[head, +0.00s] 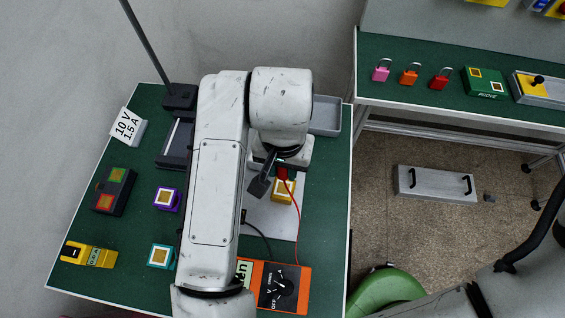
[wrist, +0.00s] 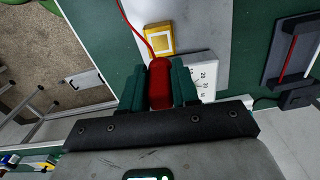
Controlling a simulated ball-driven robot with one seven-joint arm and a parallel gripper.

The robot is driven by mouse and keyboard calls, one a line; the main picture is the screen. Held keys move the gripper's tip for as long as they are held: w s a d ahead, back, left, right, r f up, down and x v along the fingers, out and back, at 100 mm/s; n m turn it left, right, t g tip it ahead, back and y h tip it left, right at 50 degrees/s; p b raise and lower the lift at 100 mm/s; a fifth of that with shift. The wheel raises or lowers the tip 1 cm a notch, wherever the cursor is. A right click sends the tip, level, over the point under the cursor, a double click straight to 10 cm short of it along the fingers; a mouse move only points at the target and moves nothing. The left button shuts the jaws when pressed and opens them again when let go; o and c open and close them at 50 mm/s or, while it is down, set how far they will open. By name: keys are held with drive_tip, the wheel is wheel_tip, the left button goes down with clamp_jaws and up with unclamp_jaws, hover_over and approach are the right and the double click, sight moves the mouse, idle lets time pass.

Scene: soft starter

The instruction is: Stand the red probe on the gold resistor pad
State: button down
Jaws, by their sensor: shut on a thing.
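My gripper (wrist: 160,90) is shut on the red probe (wrist: 159,74) in the wrist view, its green fingers on either side. A thin red lead runs from the probe. In the head view a bit of the red probe (head: 283,173) shows below my wrist. A yellow block (head: 284,192) with a gold square framed in white lies just in front of the probe on a pale plate.
An orange multimeter (head: 285,287) is at the front. Purple (head: 167,198) and teal (head: 160,256) blocks with similar squares stand left of my arm. A dark red-and-green box (head: 113,190) and a yellow meter (head: 88,254) are farther left. A white dial (wrist: 205,74) is near my fingers.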

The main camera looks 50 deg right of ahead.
drive_tip(key=shift+f+b, duration=3.05)
drive_tip(key=shift+f, duration=0.85)
drive_tip(key=c, duration=0.8)
unclamp_jaws()
wheel_tip(320, 180, up, 11)
drive_tip(key=shift+f+p, duration=0.1)
drive_tip(key=shift+p, duration=0.25)
